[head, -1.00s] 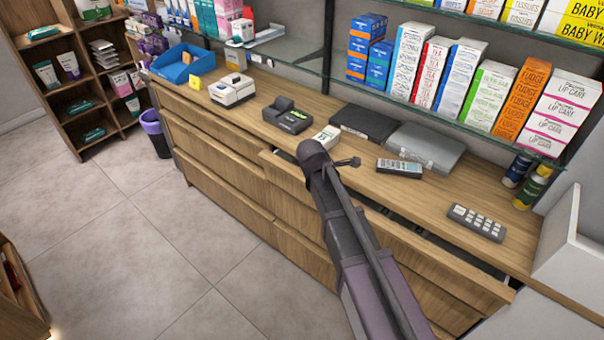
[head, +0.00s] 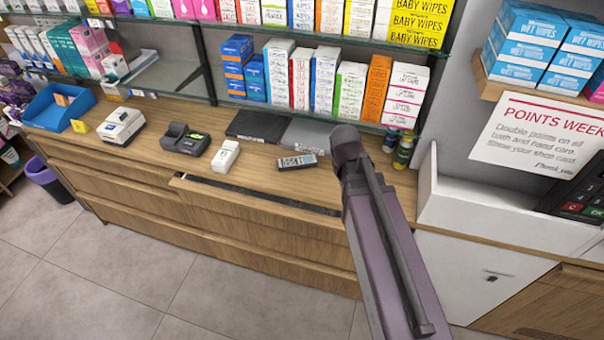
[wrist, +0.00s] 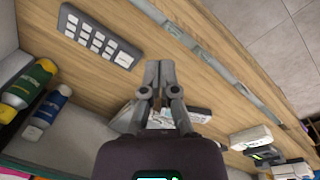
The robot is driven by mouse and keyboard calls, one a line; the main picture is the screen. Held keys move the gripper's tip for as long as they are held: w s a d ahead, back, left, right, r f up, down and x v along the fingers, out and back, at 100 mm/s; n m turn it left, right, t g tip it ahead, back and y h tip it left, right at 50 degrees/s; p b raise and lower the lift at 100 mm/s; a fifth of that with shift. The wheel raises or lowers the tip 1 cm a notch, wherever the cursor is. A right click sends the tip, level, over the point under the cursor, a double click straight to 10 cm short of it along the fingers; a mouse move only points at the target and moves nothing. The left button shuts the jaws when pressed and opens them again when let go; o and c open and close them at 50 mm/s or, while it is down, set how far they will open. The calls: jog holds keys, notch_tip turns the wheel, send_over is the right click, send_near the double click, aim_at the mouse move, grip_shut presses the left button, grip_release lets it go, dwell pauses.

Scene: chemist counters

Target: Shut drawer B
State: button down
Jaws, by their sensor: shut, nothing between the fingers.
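A wide upper drawer (head: 250,208) in the wooden counter stands slightly open in the head view. A dark gap shows between its front and the countertop. No letter is readable on it, so I cannot tell by label that it is drawer B. The gap also shows as a grey strip (wrist: 235,88) in the wrist view. My gripper (wrist: 158,68) is shut and empty, over the countertop on the counter side of that strip. I cannot tell its height or any contact. In the head view my arm hides the gripper and the drawer's right end.
A glass shelf with boxes overhangs the back. A white panel (head: 480,215) bounds the right. The floor in front is clear.

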jog(key=s+d+r+m+y+p, duration=0.1)
jog(key=s+d+r+m+p, duration=0.2)
jog(key=s+d+r+m, duration=0.1)
jog(key=shift+d+m+g, duration=0.3)
jog(key=shift+d+m, duration=0.1)
jog(key=shift+d, duration=0.4)
jog(key=shift+s, duration=0.25)
